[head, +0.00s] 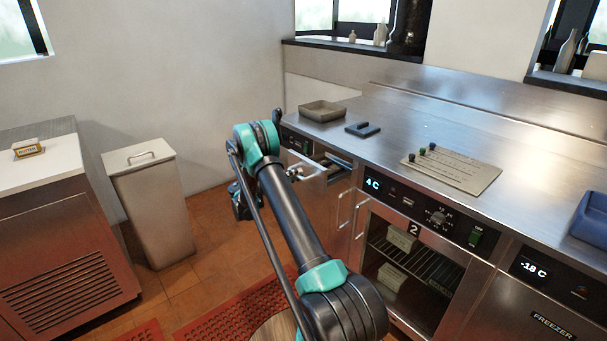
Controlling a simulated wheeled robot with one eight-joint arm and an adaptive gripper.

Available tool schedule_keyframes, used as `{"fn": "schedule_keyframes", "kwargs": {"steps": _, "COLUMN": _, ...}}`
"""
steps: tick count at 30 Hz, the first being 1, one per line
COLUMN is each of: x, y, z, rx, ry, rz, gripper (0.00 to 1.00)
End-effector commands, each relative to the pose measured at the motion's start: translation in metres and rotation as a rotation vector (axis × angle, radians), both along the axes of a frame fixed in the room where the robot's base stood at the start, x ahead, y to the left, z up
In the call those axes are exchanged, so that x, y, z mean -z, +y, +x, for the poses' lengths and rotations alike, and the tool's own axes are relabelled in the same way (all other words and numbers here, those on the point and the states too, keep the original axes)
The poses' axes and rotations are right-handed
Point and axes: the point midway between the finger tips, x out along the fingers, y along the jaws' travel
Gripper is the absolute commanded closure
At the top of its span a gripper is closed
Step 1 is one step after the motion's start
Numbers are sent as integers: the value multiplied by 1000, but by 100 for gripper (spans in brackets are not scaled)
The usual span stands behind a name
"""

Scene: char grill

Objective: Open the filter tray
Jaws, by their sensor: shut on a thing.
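The filter tray (312,172) is a steel-fronted drawer under the left end of the counter. It stands partly pulled out, with its inside showing at the top. My arm crosses the head view in front of it and hides its left side. My wrist, dark with teal, shows left of the arm link. My gripper (296,172) is mostly hidden behind that link; only a small dark part shows at the drawer front. It appears shut on the tray's handle, but the contact itself is not clearly visible.
The steel counter (460,120) holds a shallow pan (323,111), a small dark holder (363,129) and a board (452,168) with knobs. A glass-fronted fridge (413,262) is right of the tray. A white bin (148,205) and a cabinet (60,235) stand left, with floor between.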

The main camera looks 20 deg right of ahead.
Motion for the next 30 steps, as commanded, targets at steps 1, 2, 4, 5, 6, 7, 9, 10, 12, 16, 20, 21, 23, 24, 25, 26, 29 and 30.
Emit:
{"fn": "schedule_keyframes", "kwargs": {"steps": 1, "x": 1, "y": 6, "z": -2, "rx": -2, "ry": 0, "rz": 1, "gripper": 100}}
{"fn": "schedule_keyframes", "kwargs": {"steps": 2, "x": 1, "y": 9, "z": -3, "rx": -1, "ry": 0, "rz": 1, "gripper": 100}}
{"fn": "schedule_keyframes", "kwargs": {"steps": 4, "x": 1, "y": 13, "z": -5, "rx": 0, "ry": 0, "rz": 1, "gripper": 100}}
{"fn": "schedule_keyframes", "kwargs": {"steps": 5, "x": 1, "y": 15, "z": -6, "rx": 0, "ry": 0, "rz": 1, "gripper": 100}}
{"fn": "schedule_keyframes", "kwargs": {"steps": 6, "x": 1, "y": 17, "z": -7, "rx": -1, "ry": 0, "rz": 1, "gripper": 100}}
{"fn": "schedule_keyframes", "kwargs": {"steps": 7, "x": 1, "y": 18, "z": -7, "rx": -1, "ry": 0, "rz": 1, "gripper": 100}}
{"fn": "schedule_keyframes", "kwargs": {"steps": 9, "x": 1, "y": 20, "z": -8, "rx": -1, "ry": 0, "rz": 1, "gripper": 100}}
{"fn": "schedule_keyframes", "kwargs": {"steps": 10, "x": 1, "y": 21, "z": -8, "rx": -1, "ry": 0, "rz": 1, "gripper": 100}}
{"fn": "schedule_keyframes", "kwargs": {"steps": 12, "x": 1, "y": 21, "z": -8, "rx": -1, "ry": 0, "rz": 2, "gripper": 100}}
{"fn": "schedule_keyframes", "kwargs": {"steps": 16, "x": 1, "y": 21, "z": -8, "rx": 0, "ry": 1, "rz": 2, "gripper": 100}}
{"fn": "schedule_keyframes", "kwargs": {"steps": 20, "x": 1, "y": 21, "z": -8, "rx": 0, "ry": 1, "rz": 2, "gripper": 100}}
{"fn": "schedule_keyframes", "kwargs": {"steps": 21, "x": 1, "y": 21, "z": -8, "rx": 0, "ry": 1, "rz": 2, "gripper": 81}}
{"fn": "schedule_keyframes", "kwargs": {"steps": 23, "x": 1, "y": 21, "z": -8, "rx": 0, "ry": 1, "rz": 2, "gripper": 74}}
{"fn": "schedule_keyframes", "kwargs": {"steps": 24, "x": 1, "y": 21, "z": -8, "rx": 0, "ry": 1, "rz": 1, "gripper": 69}}
{"fn": "schedule_keyframes", "kwargs": {"steps": 25, "x": 1, "y": 21, "z": -8, "rx": 0, "ry": 1, "rz": 1, "gripper": 65}}
{"fn": "schedule_keyframes", "kwargs": {"steps": 26, "x": 0, "y": 21, "z": -8, "rx": 0, "ry": 0, "rz": 1, "gripper": 64}}
{"fn": "schedule_keyframes", "kwargs": {"steps": 29, "x": 0, "y": 21, "z": -8, "rx": 0, "ry": 0, "rz": 1, "gripper": 64}}
{"fn": "schedule_keyframes", "kwargs": {"steps": 30, "x": 0, "y": 21, "z": -8, "rx": 0, "ry": 0, "rz": 1, "gripper": 64}}
